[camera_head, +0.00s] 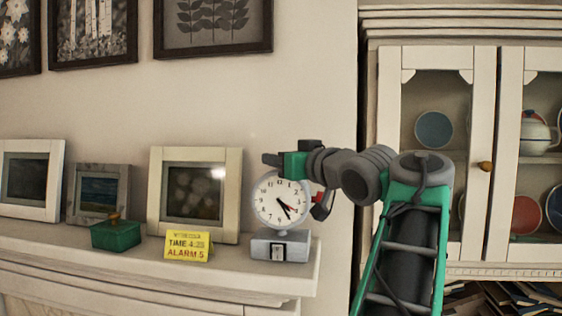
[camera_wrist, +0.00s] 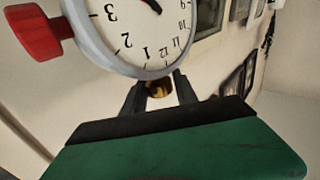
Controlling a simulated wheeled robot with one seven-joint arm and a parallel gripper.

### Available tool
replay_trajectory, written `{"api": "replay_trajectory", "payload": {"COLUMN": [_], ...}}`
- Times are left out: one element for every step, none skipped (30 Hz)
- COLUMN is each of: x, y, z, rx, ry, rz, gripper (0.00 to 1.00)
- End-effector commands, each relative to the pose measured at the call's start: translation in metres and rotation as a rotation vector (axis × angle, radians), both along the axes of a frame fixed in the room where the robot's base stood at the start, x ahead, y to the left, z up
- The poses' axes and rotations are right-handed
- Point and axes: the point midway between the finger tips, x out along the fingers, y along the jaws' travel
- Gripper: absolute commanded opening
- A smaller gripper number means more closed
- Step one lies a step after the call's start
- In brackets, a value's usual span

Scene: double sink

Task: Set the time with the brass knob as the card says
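A white-faced clock (camera_head: 282,200) stands on a grey base on the mantel; its dark hands point to the lower right. A red knob (camera_head: 321,203) is on its right side, also in the wrist view (camera_wrist: 33,32). The yellow card (camera_head: 187,247) reads TIME 4:2 with an unclear last digit, and ALARM 5. In the wrist view the clock (camera_wrist: 130,72) is upside down, and the brass knob (camera_wrist: 158,90) is behind its top edge. My gripper (camera_wrist: 161,82) is at the clock's top, its fingers apart either side of the brass knob, with gaps visible. The head view hides this knob.
A green box (camera_head: 115,236) with a brass-coloured knob on its lid sits left of the card. Several picture frames, such as the large white one (camera_head: 153,210), stand behind. The mantel (camera_head: 225,264) ends just right of the clock. A glass-fronted cabinet (camera_head: 387,75) is at right.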

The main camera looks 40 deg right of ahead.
Motion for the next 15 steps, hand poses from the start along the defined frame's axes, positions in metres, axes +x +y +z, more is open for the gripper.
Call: {"api": "replay_trajectory", "payload": {"x": [0.0000, 0.0000, -0.0001, -0.0001, -0.0001, -0.0001, -0.0001, -0.0001, -0.0002, -0.0002, -0.0002, -0.0006, -0.0017, -0.0036, -0.0077], "y": [0.0000, -0.0001, -0.0001, -0.0001, -0.0002, -0.0002, -0.0002, -0.0002, -0.0002, -0.0003, -0.0003, -0.0003, -0.0003, -0.0004, -0.0001], "z": [0.0001, 0.0001, 0.0001, 0.0002, 0.0002, 0.0003, 0.0003, 0.0003, 0.0003, 0.0003, 0.0003, 0.0003, 0.0002, 0.0001, -0.0002], "rx": [0.000, 0.000, 0.000, 0.000, 0.000, 0.000, 0.000, 0.000, -0.001, -0.001, -0.001, -0.001, -0.001, -0.001, -0.002], "ry": [0.000, 0.000, 0.000, 0.000, -0.001, -0.001, -0.001, -0.001, -0.001, -0.001, -0.001, -0.001, -0.001, -0.002, -0.002], "rz": [0.000, 0.000, 0.000, 0.000, 0.000, 0.000, 0.000, 0.000, 0.000, -0.001, -0.001, -0.001, -0.001, -0.003, -0.003], "gripper": [0.40, 0.42, 0.46, 0.48, 0.51, 0.51, 0.51, 0.51, 0.51, 0.51, 0.51, 0.51, 0.51, 0.51, 0.51]}}
